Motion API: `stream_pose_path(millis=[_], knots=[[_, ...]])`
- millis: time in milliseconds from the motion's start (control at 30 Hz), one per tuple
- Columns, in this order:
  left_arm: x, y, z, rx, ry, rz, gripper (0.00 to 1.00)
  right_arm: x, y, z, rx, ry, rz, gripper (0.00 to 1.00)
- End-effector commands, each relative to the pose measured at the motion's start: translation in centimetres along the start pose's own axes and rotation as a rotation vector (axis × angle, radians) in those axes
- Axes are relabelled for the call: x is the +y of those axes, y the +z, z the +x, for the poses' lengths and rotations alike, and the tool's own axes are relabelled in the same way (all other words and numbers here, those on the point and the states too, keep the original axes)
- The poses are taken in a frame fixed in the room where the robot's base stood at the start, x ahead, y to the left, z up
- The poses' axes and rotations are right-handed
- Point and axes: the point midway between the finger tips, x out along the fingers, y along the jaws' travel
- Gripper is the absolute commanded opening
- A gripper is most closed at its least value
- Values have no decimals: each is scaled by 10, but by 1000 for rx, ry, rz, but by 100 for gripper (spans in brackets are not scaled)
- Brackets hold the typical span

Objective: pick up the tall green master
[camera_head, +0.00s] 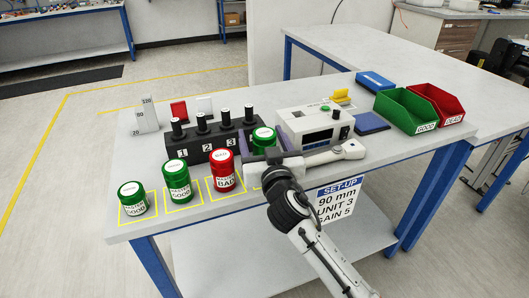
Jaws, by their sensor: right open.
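A green jar-like master (263,135) with a white-marked lid rises at the right end of the row, and it looks the tallest. My right gripper (263,152) is open, its fingers on either side of this green master. The gripper and wrist hide the lower part of the master; I cannot tell whether the fingers touch it. To the left stand a red master marked BAD (222,171), a green master marked GOOD (177,181) and a shorter green one (132,199), on yellow-outlined squares. My left gripper is out of view.
A black block (207,152) with several upright black posts stands behind the row. A white instrument (313,122) is close behind my right gripper. A green bin (405,112) and red bin (438,103) are at the right. The SET-UP sign (338,199) hangs at the front edge.

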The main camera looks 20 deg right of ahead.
Motion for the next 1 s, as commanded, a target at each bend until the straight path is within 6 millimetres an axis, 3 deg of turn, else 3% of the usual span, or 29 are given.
stream_pose_path(millis=[267,633,867,1000], knots=[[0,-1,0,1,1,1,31,0,1,5,0,0,-1,65],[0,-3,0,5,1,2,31,0,1,5,-1,0,-1,7],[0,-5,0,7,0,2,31,0,-3,5,4,-1,0,7],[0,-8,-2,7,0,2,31,0,-19,6,8,0,2,7]])
